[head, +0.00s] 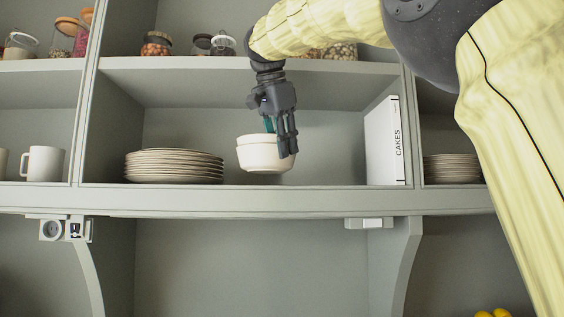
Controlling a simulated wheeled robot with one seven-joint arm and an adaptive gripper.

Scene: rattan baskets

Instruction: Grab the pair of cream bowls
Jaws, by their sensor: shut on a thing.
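A pair of cream bowls (262,156), one nested in the other, is in the middle compartment of the shelf in the head view. My gripper (281,140) reaches down from above and is shut on the right part of the bowls' rim. One dark finger lies in front of the bowls' right side and hides part of it; a teal part shows behind the rim. The bowls look upright. Whether their base touches the shelf board is hard to tell.
A stack of plates (174,166) stands left of the bowls. A white book marked CAKES (385,141) stands at the right wall. The upper shelf board (180,64) with jars is close above. More plates (452,168) and white mugs (45,163) sit in neighbouring compartments.

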